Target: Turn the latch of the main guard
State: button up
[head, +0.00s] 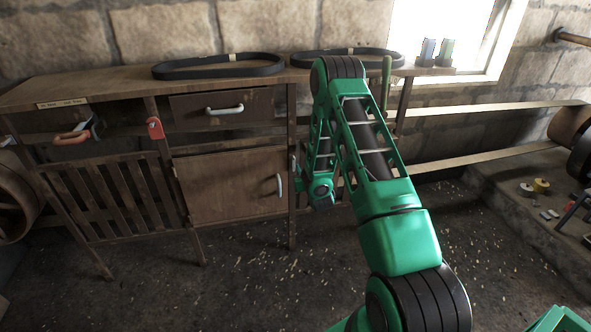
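A slatted wooden panel (112,197) hangs at the left front of the long bench and may be the main guard. A small red piece (155,128) sits on the post at its upper right corner and may be the latch. It is too small to tell how it is turned. My green arm reaches up and then down in front of the bench. Its end, with my gripper (320,198), is right of the cabinet door, well apart from the red piece. The fingers are too small and dark to tell open from shut.
Two black belts (218,66) (347,52) lie on the bench top. A drawer (222,108) and a cabinet door (232,186) with pale handles are shut. A stone ledge with small parts (541,186) is at right. The floor before the bench is clear.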

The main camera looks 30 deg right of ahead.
jog(key=t, duration=0.2)
send_near(294, 165)
jog(key=s, duration=0.2)
jog(key=shift+t, duration=0.3)
jog(key=x, duration=1)
jog(key=shift+w+a+f, duration=0.2)
jog(key=shift+a+f, duration=0.05)
